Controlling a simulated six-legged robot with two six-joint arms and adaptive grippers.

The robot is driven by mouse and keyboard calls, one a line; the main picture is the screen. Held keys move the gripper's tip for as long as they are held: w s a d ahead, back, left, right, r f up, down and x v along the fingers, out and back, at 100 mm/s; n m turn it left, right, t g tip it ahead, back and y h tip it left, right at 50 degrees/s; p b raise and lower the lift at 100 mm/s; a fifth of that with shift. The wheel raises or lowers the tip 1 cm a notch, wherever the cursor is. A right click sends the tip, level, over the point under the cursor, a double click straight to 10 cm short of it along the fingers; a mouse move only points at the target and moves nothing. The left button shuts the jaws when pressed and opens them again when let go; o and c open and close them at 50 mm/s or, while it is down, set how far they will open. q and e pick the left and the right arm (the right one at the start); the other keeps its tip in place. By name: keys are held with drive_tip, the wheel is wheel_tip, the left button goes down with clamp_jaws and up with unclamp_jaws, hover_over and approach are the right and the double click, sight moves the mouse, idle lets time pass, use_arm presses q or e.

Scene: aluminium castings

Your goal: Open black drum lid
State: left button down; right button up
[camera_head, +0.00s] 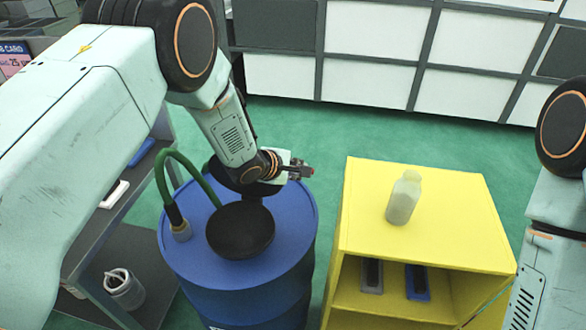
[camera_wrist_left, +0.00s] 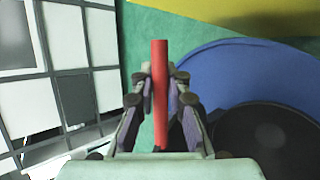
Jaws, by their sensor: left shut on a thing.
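A blue drum (camera_head: 290,245) stands in the middle of the head view; its rim also shows in the wrist view (camera_wrist_left: 215,75). A black round disc (camera_head: 240,232) sits in its top; I cannot tell if it is the lid or the opening. A second dark rounded shape (camera_head: 215,172) shows behind it, partly hidden by my left arm. My left gripper (camera_head: 303,171) is above the drum's back right edge. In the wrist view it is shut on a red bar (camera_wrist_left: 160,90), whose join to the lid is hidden. My right gripper is out of view.
A green hose (camera_head: 163,172) rises from a fitting on the drum top. A yellow cabinet (camera_head: 440,205) with a pale bottle (camera_head: 404,198) stands to the right. A grey shelf (camera_head: 128,195) is at left. White-panelled units (camera_head: 370,45) line the back; green floor lies between.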

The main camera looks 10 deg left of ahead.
use_arm(q)
drive_tip(key=shift+w+r, duration=0.3)
drive_tip(key=shift+w, duration=0.05)
drive_tip(key=shift+s, duration=0.15)
drive_tip(key=c, duration=1.7)
unclamp_jaws()
drive_tip(key=o, duration=0.4)
drive_tip(key=shift+s+d+f, duration=0.1)
drive_tip(key=shift+s, duration=0.15)
drive_tip(key=shift+c, duration=0.2)
